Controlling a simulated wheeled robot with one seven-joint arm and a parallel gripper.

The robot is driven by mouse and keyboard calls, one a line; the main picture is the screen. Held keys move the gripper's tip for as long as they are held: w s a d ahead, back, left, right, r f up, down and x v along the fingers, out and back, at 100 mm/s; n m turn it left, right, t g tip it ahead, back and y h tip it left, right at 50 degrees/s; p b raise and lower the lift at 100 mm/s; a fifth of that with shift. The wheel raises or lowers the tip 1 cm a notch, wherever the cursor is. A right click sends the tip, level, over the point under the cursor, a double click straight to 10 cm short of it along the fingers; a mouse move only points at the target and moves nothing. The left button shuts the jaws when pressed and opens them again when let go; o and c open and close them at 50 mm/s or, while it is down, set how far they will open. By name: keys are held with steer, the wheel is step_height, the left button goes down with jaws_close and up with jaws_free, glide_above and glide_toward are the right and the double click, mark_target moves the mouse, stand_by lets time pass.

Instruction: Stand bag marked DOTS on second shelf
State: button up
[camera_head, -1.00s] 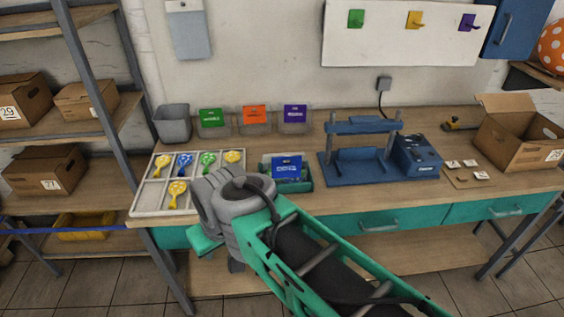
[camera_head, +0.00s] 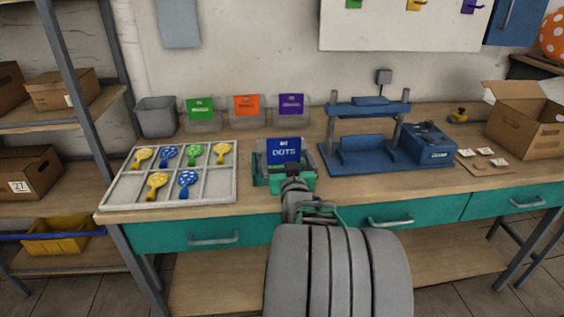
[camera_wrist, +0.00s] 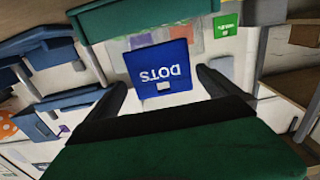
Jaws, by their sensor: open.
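The blue bag marked DOTS (camera_head: 283,151) stands upright in a small teal holder (camera_head: 303,182) on the workbench. My gripper (camera_head: 292,184) is just in front of it, at the holder's near side. In the wrist view the DOTS bag (camera_wrist: 160,68) shows upside down between and beyond my two dark fingers (camera_wrist: 161,85). They are spread apart, with the bag not gripped. A wooden shelf unit with a grey frame (camera_head: 82,105) stands at the left; its shelves hold cardboard boxes (camera_head: 30,172). I cannot tell which shelf is the second.
A grey bin (camera_head: 156,117) and clear bins with green (camera_head: 200,109), orange (camera_head: 246,104) and purple (camera_head: 291,103) labels line the back.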

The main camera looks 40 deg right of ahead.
mark_target(284, 149)
steer(key=x, duration=0.4)
steer(key=shift+w+d+r, duration=0.1)
steer(key=shift+w+d, duration=0.1)
steer(key=shift+w, duration=0.1)
steer(key=c, duration=1.2)
steer(key=shift+r, duration=0.15)
